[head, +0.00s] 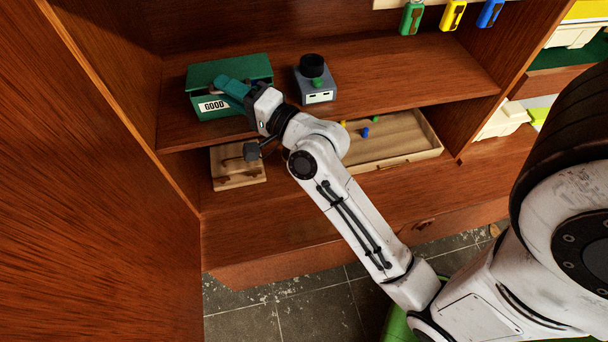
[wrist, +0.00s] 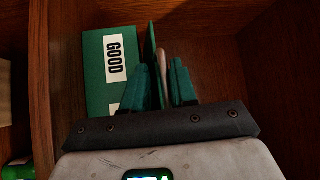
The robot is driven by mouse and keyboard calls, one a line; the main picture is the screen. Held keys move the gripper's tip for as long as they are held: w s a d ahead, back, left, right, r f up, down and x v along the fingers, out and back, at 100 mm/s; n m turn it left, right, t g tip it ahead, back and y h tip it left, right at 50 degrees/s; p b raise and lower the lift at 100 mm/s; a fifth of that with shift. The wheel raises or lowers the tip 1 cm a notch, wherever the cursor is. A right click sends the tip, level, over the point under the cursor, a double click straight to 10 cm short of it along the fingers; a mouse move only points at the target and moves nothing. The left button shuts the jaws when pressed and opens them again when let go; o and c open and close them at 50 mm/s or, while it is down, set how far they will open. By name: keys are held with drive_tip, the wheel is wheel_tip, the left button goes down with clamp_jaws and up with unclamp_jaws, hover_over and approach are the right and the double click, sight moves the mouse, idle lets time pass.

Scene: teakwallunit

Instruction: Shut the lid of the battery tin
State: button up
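The battery tin (head: 235,103) is a green box with a white "GOOD" label, on the upper shelf at the left. In the wrist view its labelled front (wrist: 95,75) shows turned sideways. The lid (wrist: 150,42) appears there as a thin green panel seen nearly edge-on. It stands a little apart from the front's edge; its exact angle is unclear. My gripper (head: 226,85) has teal fingers reaching across the tin's top. In the wrist view the fingers (wrist: 168,72) are close together, with a narrow pale strip between or behind them. Whether they hold it is unclear.
A grey box with a black knob (head: 314,80) stands right of the tin. Below are a wooden board (head: 236,168) and a wooden tray (head: 400,158) with small coloured pieces. A cabinet side wall (head: 110,170) rises close at left. Coloured tags (head: 451,15) hang above right.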

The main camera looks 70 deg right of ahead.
drive_tip(key=shift+w+d+r+m+g+p, duration=0.1)
drive_tip(key=shift+r+m+g+p, duration=0.95)
drive_tip(key=shift+p, duration=3.3)
drive_tip(key=s+r+m+g+y+p, duration=0.1)
drive_tip(key=s+r+m+g+p, duration=0.15)
drive_tip(key=s+r+p, duration=0.55)
drive_tip(key=s+a+f+n+g+y+b, duration=0.1)
drive_tip(key=s+a+f+n+g+b, duration=0.25)
drive_tip(key=f+n, duration=0.4)
drive_tip(key=s+a+f+n+g+y+b, duration=0.2)
drive_tip(key=a+f+n+g+b, duration=0.15)
drive_tip(key=f, duration=0.65)
drive_tip(key=s+a+f+n+g+h+b, duration=0.1)
drive_tip(key=s+a+f+n+g+b, duration=0.2)
drive_tip(key=s+f+n+g, duration=0.3)
drive_tip(key=shift+s+a+f+n+g+h+b, duration=0.2)
drive_tip(key=shift+s+f+n+g+h+b, duration=0.15)
drive_tip(key=shift+s+f+n, duration=1.9)
drive_tip(key=shift+w+r+n, duration=0.2)
drive_tip(key=shift+w+n, duration=0.05)
drive_tip(key=shift+w, duration=0.25)
